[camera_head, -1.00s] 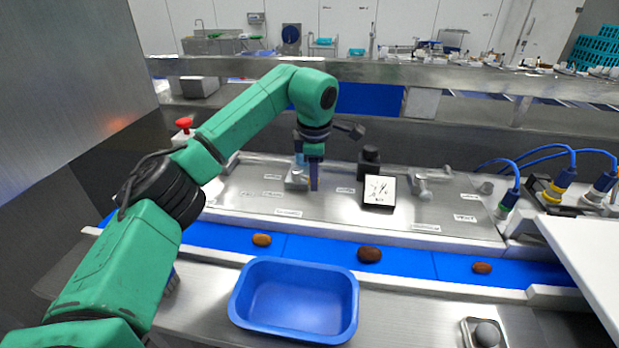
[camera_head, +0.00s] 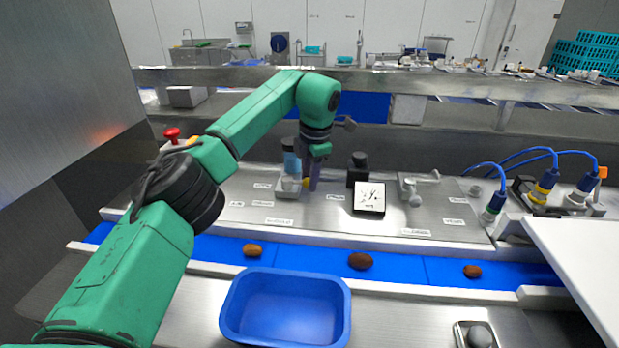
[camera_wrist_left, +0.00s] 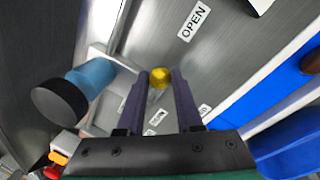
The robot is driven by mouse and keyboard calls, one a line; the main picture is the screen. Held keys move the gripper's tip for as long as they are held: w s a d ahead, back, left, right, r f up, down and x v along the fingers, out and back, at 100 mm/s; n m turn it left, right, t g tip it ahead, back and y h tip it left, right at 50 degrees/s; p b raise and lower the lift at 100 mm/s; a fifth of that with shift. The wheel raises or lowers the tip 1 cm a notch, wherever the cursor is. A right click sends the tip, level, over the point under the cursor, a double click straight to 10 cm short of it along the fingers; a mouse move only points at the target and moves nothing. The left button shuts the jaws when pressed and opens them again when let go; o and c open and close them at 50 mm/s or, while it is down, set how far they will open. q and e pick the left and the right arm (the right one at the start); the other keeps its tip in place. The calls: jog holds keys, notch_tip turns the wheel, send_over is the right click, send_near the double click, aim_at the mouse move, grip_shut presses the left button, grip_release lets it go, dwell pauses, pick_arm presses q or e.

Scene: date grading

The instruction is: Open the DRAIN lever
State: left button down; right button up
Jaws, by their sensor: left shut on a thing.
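My left gripper (camera_head: 314,180) is over the steel panel (camera_head: 235,205), its fingers pointing down. In the left wrist view, the yellow round knob (camera_wrist_left: 160,77) sits between its purple fingertips (camera_wrist_left: 160,88), and the gripper is shut on it. The knob's stem is mostly hidden, and I cannot read a DRAIN label there. A label reading OPEN (camera_wrist_left: 193,22) lies on the panel beyond the fingertips. A light grey bracket (camera_head: 288,191) stands beside the gripper, with a blue cylinder (camera_wrist_left: 92,77) with a black cap. My right gripper is not in view.
A black knob (camera_head: 358,165), a white dial (camera_head: 369,198) and a silver lever (camera_head: 417,187) stand to the right. In front, a blue belt (camera_head: 310,257) carries brown dates (camera_head: 361,261). A blue tub (camera_head: 285,335) is nearer. Blue cables (camera_head: 548,152) are at far right.

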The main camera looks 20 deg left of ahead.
pick_arm(q)
jog(key=c, duration=0.6)
grip_release()
jog(key=r, duration=0.1)
jog(key=r+b, duration=0.1)
jog(key=r, duration=0.3)
jog(key=shift+s+d, duration=0.2)
jog(key=shift+d, duration=0.15)
jog(key=r, duration=0.3)
jog(key=s+d+r, duration=0.1)
jog(key=r, duration=0.2)
jog(key=r+p, duration=0.1)
jog(key=r, duration=0.2)
jog(key=shift+s+d+r, duration=0.1)
jog(key=shift+s+d, duration=0.05)
